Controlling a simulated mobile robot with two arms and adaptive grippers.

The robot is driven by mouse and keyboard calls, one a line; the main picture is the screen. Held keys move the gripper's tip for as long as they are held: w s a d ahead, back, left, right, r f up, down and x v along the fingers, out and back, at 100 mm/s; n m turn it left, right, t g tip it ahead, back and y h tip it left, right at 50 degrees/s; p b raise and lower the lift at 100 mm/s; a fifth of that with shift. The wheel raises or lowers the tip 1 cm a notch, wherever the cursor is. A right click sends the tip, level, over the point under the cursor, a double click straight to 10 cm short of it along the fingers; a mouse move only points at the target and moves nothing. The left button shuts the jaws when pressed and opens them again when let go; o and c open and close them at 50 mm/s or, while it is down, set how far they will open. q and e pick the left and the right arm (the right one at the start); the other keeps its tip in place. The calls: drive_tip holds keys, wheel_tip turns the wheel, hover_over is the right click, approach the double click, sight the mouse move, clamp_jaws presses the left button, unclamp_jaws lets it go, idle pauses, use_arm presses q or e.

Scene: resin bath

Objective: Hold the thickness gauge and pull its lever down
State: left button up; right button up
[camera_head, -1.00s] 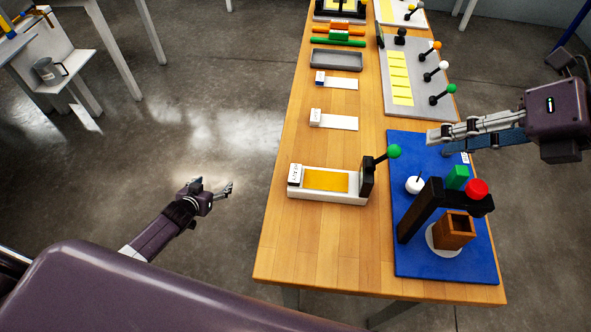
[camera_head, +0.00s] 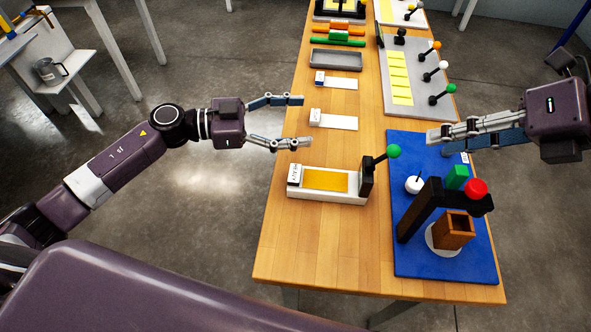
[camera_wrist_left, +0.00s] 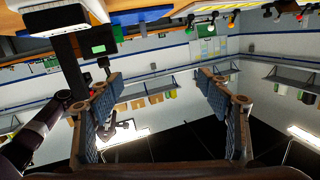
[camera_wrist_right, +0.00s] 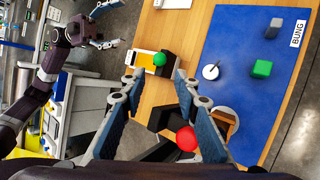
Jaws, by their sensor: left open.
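The likely thickness gauge (camera_head: 326,182) is a white base with a yellow pad, a black upright and a green-ball lever (camera_head: 393,152). It stands near the front of the wooden table, lever raised. It also shows in the right wrist view, with a green ball (camera_wrist_right: 159,59). My left gripper (camera_head: 303,121) is open and empty at the table's left edge, behind and left of the gauge. My right gripper (camera_head: 436,144) hangs over the blue mat's far end, right of the lever. Its fingers look apart and empty in the right wrist view (camera_wrist_right: 156,79).
The blue mat (camera_head: 415,262) holds a black bracket with a red knob (camera_head: 477,187), a brown open box (camera_head: 456,230), a green block (camera_head: 458,177) and a white ball. White plates (camera_head: 334,121) and a grey tray (camera_head: 337,59) lie beyond. The front left tabletop is clear.

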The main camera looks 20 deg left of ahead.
sight(294, 172)
use_arm(q)
drive_tip(key=s+f+g, duration=0.1)
drive_tip(key=s+f, duration=0.1)
drive_tip(key=s+d+f+m+g+y, duration=0.1)
drive_tip(key=s+f+g, duration=0.1)
drive_tip(key=s, duration=0.1)
drive_tip(key=s+d+f+m+g+y, duration=0.1)
drive_tip(key=s+f+g, duration=0.1)
drive_tip(key=f, duration=0.1)
drive_tip(key=shift+s+d+f, duration=0.1)
drive_tip(key=shift+s+d, duration=0.1)
drive_tip(key=shift+s, duration=0.2)
drive_tip(key=shift+f, duration=0.3)
drive_tip(key=x, duration=0.7)
drive_tip(key=shift+w+d+f, duration=0.1)
drive_tip(key=shift+w+f, duration=0.05)
drive_tip(key=c, duration=1.5)
drive_tip(key=shift+c, duration=0.2)
